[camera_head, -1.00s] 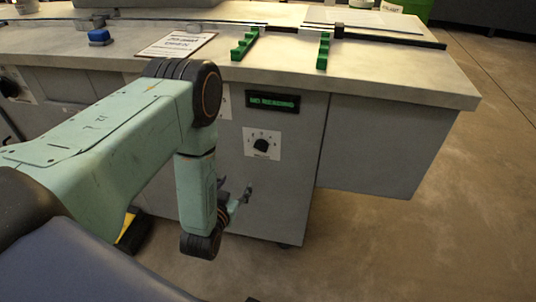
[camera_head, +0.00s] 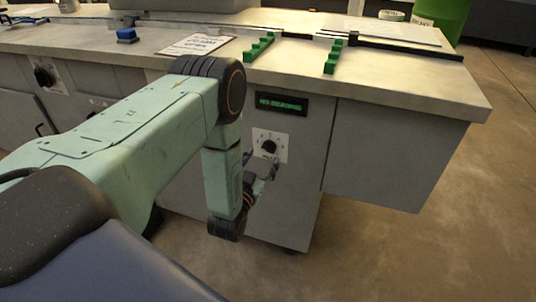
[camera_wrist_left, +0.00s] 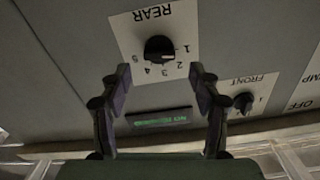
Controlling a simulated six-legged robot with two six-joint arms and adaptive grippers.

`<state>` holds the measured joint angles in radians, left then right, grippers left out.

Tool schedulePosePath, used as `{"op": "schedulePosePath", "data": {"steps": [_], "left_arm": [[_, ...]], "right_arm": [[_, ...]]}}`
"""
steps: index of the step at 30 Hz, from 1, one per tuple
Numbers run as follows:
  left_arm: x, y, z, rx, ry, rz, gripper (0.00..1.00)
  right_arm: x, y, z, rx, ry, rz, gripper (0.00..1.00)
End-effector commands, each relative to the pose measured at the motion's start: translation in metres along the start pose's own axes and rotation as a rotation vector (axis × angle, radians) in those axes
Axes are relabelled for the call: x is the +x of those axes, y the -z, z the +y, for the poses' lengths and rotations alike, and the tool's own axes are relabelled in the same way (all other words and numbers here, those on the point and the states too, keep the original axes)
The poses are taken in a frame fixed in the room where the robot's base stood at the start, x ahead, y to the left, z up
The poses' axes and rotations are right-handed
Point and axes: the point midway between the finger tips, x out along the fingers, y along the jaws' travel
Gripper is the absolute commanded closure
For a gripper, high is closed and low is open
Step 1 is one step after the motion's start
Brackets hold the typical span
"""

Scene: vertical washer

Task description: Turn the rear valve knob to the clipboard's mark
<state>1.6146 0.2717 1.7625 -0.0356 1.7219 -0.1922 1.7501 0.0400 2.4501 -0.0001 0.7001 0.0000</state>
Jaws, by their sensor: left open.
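The rear valve knob (camera_head: 270,146) is black, on a white numbered plate on the cabinet front. The left wrist view shows the knob (camera_wrist_left: 159,47) upside down, under the word REAR, with numbers around it. My left gripper (camera_head: 263,166) is just below the knob in the head view. In the left wrist view my gripper (camera_wrist_left: 160,75) is open, its fingers apart and nothing between them, with the knob beyond the gap. The clipboard (camera_head: 197,44) lies on the countertop; its writing is too small to read. My right gripper is not in view.
A green-lit display (camera_head: 281,104) sits above the knob. A FRONT knob (camera_wrist_left: 243,103) is to the right in the wrist view. Green racks (camera_head: 259,46) and a blue block (camera_head: 126,36) are on the counter. Open floor (camera_head: 400,250) lies at right.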

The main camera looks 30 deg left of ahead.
Motion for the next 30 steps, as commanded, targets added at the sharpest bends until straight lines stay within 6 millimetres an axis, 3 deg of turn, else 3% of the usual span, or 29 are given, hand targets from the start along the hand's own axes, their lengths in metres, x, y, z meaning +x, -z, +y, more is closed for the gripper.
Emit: {"op": "schedulePosePath", "data": {"steps": [3, 9, 20, 30], "left_arm": [[0.019, -0.001, 0.000, 0.000, 0.001, 0.003, 0.38], [0.039, -0.001, 0.002, 0.000, 0.000, -0.001, 0.38], [0.043, 0.000, 0.004, -0.001, -0.001, -0.002, 0.39], [0.043, 0.000, 0.004, -0.001, -0.001, -0.002, 0.67]], "right_arm": [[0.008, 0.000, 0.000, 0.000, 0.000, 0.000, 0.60], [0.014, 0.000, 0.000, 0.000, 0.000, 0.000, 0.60], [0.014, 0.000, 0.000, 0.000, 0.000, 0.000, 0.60], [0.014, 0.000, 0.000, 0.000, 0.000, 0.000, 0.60]]}}
